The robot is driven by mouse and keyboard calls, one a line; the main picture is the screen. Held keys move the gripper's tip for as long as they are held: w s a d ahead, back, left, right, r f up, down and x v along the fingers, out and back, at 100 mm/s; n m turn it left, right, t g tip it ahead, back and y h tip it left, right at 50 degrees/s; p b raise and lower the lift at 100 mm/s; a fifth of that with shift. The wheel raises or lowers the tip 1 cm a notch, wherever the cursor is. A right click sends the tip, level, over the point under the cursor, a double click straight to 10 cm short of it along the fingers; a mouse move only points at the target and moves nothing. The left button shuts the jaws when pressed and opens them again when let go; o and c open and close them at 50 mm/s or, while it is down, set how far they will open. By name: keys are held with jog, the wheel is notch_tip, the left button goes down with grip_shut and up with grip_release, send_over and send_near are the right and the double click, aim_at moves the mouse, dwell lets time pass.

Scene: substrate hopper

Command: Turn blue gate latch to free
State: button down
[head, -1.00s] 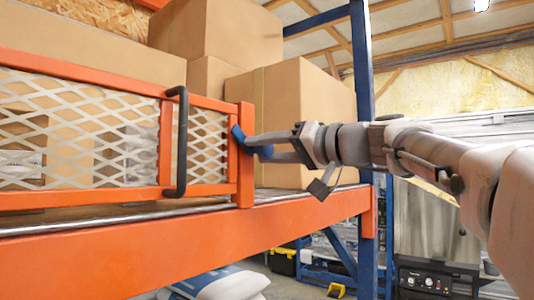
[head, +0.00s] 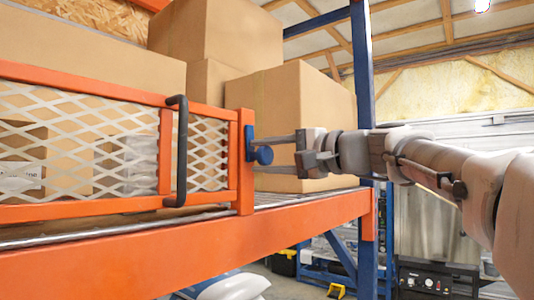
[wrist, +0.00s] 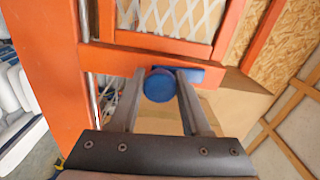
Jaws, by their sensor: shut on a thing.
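The blue gate latch (head: 250,136) is on the orange end post of the mesh gate (head: 164,155). Its bar stands upright along the post in the head view, with a round blue knob (head: 264,155) facing my arm. My gripper (head: 260,153) reaches in from the right, its two fingers one above the other and shut on the knob. In the wrist view, the knob (wrist: 159,85) sits between the tips of my gripper (wrist: 160,78). The latch bar (wrist: 205,74) extends to the right there, partly hidden by a finger.
A black handle (head: 181,150) stands on the gate left of the latch. An orange shelf beam (head: 190,245) runs below. Cardboard boxes (head: 300,110) stand on the shelf behind, and a blue rack upright (head: 361,80) rises behind my wrist.

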jog(key=shift+m, duration=0.6)
jog(key=shift+c, duration=2)
grip_release()
jog(key=shift+s+d, duration=0.1)
jog(key=shift+d, duration=0.05)
jog(key=b+v, duration=0.3)
jog(key=v, duration=1.4)
jog(key=shift+s, duration=0.1)
